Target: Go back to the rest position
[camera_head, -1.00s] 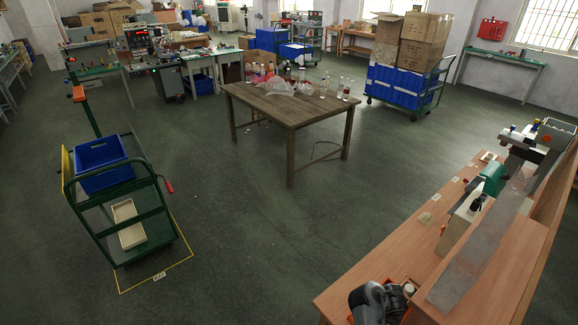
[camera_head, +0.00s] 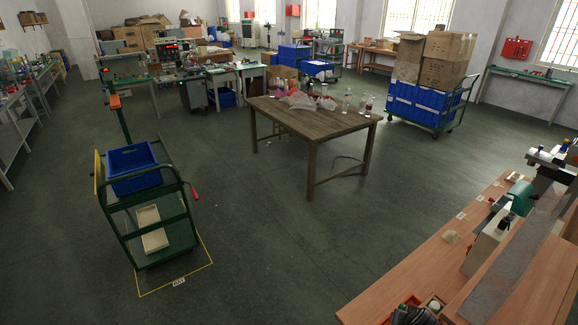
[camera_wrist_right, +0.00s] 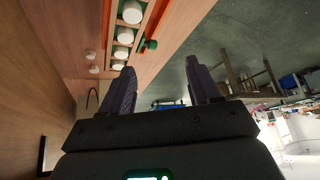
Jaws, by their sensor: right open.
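My right gripper (camera_wrist_right: 162,85) shows in the right wrist view with its two dark fingers apart. Nothing is between them. Behind the fingertips are the wooden workbench and open floor, and the fingers appear clear of both. In the head view I cannot make out the right gripper; a small dark shape at the bottom edge is too cut off to name. My left gripper is in no view.
The wooden workbench (camera_head: 432,268) runs along the right, bearing a grey and green machine (camera_head: 493,235). White round pieces (camera_wrist_right: 123,36) sit in a row on it. A wooden table (camera_head: 320,122) and a green cart (camera_head: 155,220) stand on the floor, with free floor between.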

